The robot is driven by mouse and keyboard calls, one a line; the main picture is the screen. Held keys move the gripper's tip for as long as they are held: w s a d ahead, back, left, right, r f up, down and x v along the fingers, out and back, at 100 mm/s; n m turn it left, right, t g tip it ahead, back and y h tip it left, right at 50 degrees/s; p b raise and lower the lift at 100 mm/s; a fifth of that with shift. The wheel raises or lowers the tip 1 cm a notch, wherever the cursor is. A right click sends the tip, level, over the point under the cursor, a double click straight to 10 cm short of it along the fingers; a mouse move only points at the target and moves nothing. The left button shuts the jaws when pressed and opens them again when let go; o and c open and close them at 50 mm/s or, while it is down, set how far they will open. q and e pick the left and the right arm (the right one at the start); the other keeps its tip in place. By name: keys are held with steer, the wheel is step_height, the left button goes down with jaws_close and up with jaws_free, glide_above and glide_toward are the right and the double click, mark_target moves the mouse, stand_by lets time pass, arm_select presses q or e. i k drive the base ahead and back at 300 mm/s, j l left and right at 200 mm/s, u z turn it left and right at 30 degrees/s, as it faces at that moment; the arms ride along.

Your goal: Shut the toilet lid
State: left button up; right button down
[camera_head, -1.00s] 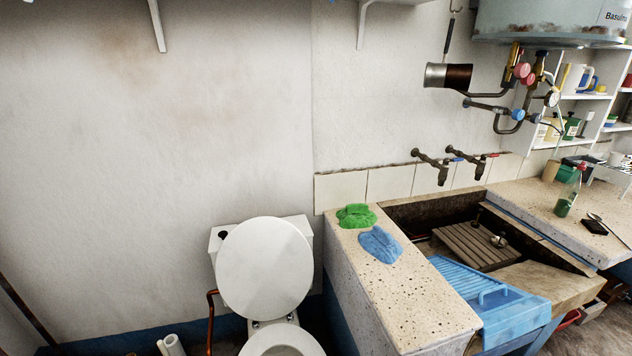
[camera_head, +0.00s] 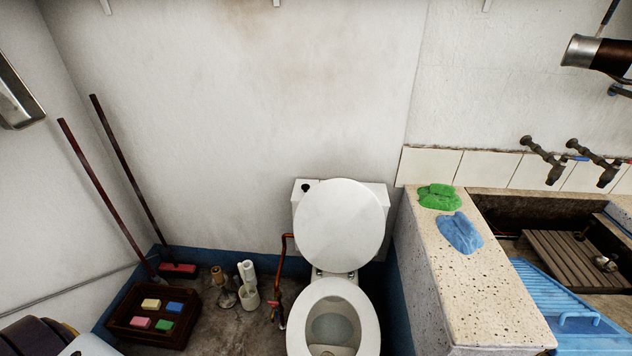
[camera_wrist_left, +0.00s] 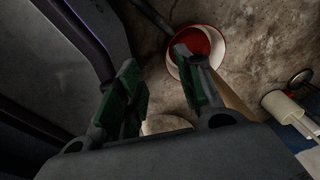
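The white toilet lid (camera_head: 340,224) stands raised, leaning back against the cistern (camera_head: 378,193). The toilet bowl and seat (camera_head: 296,326) are below it, with the bowl uncovered. In the left wrist view, my left gripper (camera_wrist_left: 156,58) has its two green-padded fingers spread apart, with nothing held between them. It hangs over the floor and the lid does not show in that view. Neither gripper can be made out in the head view, and my right gripper is not in view.
The speckled stone ledge (camera_head: 478,275) with green (camera_head: 438,196) and blue (camera_head: 459,232) cloths stands right of the toilet. A copper pipe (camera_head: 284,275) and a crate of sponges (camera_head: 120,330) are left. A red, white-rimmed container (camera_wrist_left: 222,52) shows below my left gripper.

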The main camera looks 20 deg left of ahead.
mark_target(338, 224)
steer(key=l+u, duration=0.15)
steer(key=u, duration=0.25)
steer(key=l+u, duration=0.2)
steer(key=u, duration=0.2)
steer(key=l+u, duration=0.15)
steer(key=u, duration=0.2)
steer(key=k+l+u, duration=0.1)
steer(key=u, duration=0.3)
